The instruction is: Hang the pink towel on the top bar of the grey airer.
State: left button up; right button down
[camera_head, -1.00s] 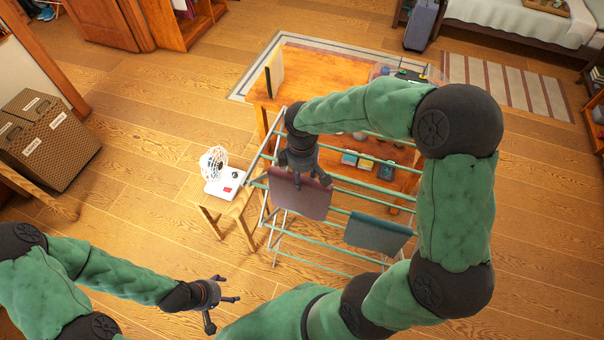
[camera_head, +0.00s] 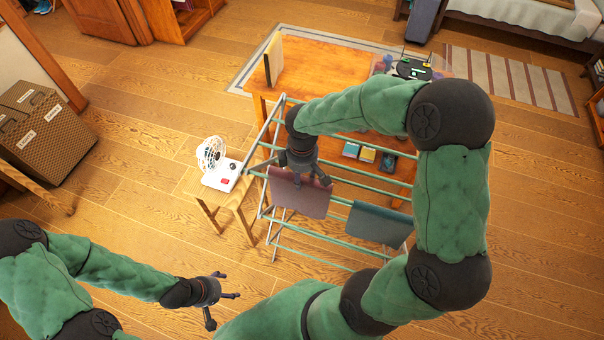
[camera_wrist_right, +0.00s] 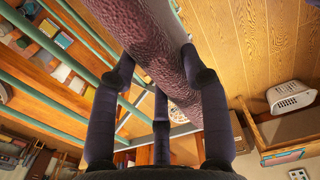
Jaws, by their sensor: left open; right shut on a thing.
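The pink towel (camera_head: 303,198) hangs at the near side of the grey airer (camera_head: 285,251), at the level of its upper bars. My right gripper (camera_head: 299,179) is above the towel, pointing down, shut on its upper edge. In the right wrist view the towel (camera_wrist_right: 155,45) passes between the fingers of my right gripper (camera_wrist_right: 160,75). I cannot tell whether a bar runs under the towel's fold. My left gripper (camera_head: 226,303) is open and empty, low at the left, apart from the airer.
A dark teal cloth (camera_head: 378,225) hangs on the airer just right of the towel. A small stool (camera_head: 223,197) with a white fan (camera_head: 212,155) stands close at the airer's left. A wooden table (camera_head: 325,72) is behind.

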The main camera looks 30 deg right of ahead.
jog(key=shift+f+b, duration=1.35)
jog(key=shift+f, duration=0.7)
jog(key=c, duration=0.6)
grip_release()
jog(key=shift+o, duration=0.2)
